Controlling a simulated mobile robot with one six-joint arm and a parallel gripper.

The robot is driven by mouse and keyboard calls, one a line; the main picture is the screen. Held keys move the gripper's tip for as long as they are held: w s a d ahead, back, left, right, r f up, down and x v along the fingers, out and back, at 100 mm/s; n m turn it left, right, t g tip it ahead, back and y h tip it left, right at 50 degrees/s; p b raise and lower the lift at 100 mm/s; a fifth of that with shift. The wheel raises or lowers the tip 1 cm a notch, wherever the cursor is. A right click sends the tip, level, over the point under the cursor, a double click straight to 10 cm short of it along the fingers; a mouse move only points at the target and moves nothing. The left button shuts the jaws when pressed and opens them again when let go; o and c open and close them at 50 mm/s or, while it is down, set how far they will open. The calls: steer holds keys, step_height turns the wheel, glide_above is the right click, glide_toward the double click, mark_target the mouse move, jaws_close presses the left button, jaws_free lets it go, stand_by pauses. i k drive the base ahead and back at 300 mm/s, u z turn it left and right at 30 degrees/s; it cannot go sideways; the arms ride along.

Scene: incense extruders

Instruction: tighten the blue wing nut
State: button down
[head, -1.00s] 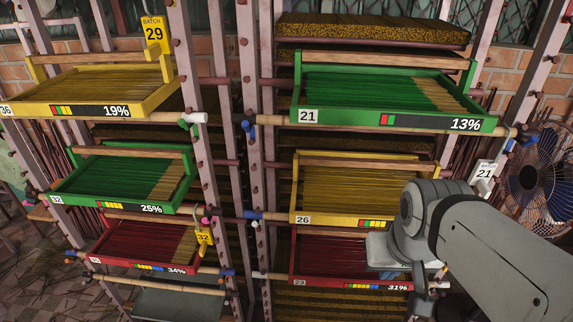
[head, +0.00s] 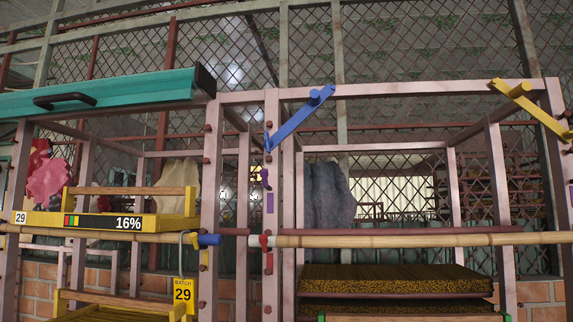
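A blue diagonal brace (head: 298,119) joins the rack's top beam to an upright, with a small blue knob at its upper end. I cannot tell whether this knob is a wing nut. A small blue-violet piece (head: 265,179) sticks out from the upright just below the brace; its shape is too small to make out. A blue end piece (head: 209,240) sits on the left bamboo pole. My gripper is out of view.
A teal drawer-like box (head: 105,92) lies along the rack's top left. A yellow brace (head: 530,105) is at the right. The middle right bay looks open.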

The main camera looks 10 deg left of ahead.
mark_target(269, 143)
steer(key=z, duration=1.45)
steer(key=k, duration=1.45)
steer(key=u, duration=1.35)
steer(key=i, duration=1.05)
